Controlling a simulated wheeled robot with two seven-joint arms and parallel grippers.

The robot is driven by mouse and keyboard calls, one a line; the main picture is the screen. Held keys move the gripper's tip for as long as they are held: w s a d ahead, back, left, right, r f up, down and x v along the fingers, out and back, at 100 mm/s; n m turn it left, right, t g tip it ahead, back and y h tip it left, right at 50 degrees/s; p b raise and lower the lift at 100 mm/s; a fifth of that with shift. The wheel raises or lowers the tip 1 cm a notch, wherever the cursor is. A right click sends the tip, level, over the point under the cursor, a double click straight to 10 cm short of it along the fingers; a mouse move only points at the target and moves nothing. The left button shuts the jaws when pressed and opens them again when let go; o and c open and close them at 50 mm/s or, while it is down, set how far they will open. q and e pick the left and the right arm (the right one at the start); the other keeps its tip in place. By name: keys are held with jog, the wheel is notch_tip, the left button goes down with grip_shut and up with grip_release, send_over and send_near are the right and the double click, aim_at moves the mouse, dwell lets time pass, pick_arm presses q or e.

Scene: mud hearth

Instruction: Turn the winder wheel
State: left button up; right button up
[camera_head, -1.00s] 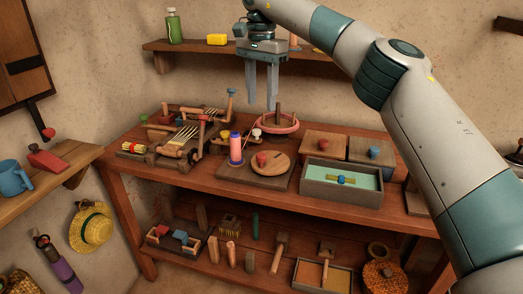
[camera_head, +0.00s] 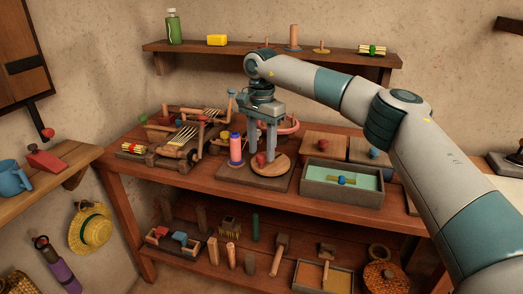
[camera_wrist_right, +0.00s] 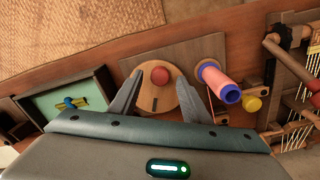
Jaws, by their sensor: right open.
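The winder wheel (camera_head: 276,166) is a flat, round wooden disc with a red knob (camera_head: 260,159). It lies on a dark wooden base (camera_head: 243,178) on the table, beside an upright pink and blue spool (camera_head: 235,150). My right gripper (camera_head: 262,161) points down over the wheel, open. In the right wrist view its fingers (camera_wrist_right: 162,79) stand on either side of the red knob (camera_wrist_right: 160,75), with gaps showing. The wheel (camera_wrist_right: 168,99) shows between the fingers, the spool (camera_wrist_right: 222,86) to the right. My left gripper is out of view.
A small loom (camera_head: 183,140) with pegs stands left of the winder. A pink ring on a stand (camera_head: 291,126) is behind the gripper. Right are lidded wooden boxes (camera_head: 325,141) and a green-lined tray (camera_head: 343,201). A wall shelf (camera_head: 290,52) is above.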

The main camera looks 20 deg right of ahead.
jog(key=shift+f, duration=0.55)
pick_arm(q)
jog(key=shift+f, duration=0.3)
pick_arm(e)
jog(key=c, duration=1)
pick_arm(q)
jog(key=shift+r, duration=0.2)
pick_arm(e)
jog(key=shift+c, duration=0.2)
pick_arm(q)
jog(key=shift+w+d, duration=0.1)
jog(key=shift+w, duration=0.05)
